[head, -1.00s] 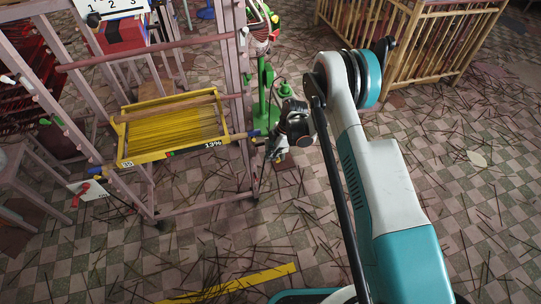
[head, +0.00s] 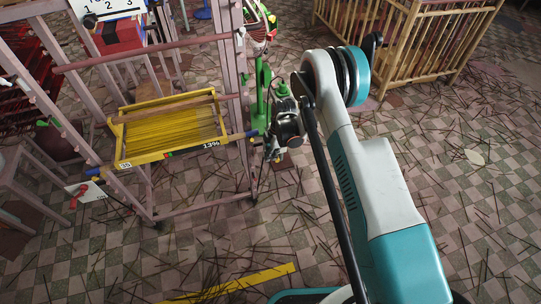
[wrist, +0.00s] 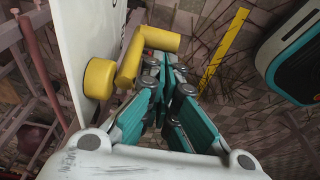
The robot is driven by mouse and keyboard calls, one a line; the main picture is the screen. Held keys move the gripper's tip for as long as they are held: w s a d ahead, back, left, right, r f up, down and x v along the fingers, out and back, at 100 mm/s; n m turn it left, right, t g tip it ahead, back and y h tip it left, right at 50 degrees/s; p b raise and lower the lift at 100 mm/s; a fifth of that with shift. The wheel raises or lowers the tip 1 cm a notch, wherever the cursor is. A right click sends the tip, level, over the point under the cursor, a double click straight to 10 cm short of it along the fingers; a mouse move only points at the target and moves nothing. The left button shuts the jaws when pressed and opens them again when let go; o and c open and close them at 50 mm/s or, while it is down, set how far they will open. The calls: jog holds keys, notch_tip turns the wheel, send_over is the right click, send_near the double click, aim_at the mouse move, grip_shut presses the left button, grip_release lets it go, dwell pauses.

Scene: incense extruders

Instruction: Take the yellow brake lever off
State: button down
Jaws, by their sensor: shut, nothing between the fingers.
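The yellow brake lever (wrist: 130,62) shows in the wrist view, with a round hub (wrist: 99,78) against a white panel (wrist: 88,38) and a handle bent to the right at its top. My gripper (wrist: 167,70) is shut and empty. Its teal fingers lie just right of the lever's arm and below the handle in the picture; I cannot tell whether they touch it. In the head view my gripper (head: 270,152) is small and dark, beside the right post of the pink rack. I cannot make out the lever there.
The pink rack (head: 160,206) carries a yellow frame (head: 121,140) marked 13%. A white plate with a red handle (head: 80,195) is at its lower left. A green stand (head: 259,95) is behind my gripper. A wooden slatted crate (head: 440,45) stands back right. Sticks litter the floor.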

jog(key=shift+w+d+f+t+h, duration=0.2)
jog(key=shift+d+h, duration=0.45)
jog(key=shift+h, duration=0.1)
jog(key=shift+w+d+f+t+h, duration=0.15)
jog(key=shift+w+d+t+h, duration=0.05)
jog(key=shift+d+h, duration=0.5)
jog(key=shift+r, duration=0.1)
dwell(0.9)
notch_tip(320, 180, up, 12)
jog(key=shift+a, duration=0.4)
jog(key=shift+s, duration=0.1)
dwell(0.4)
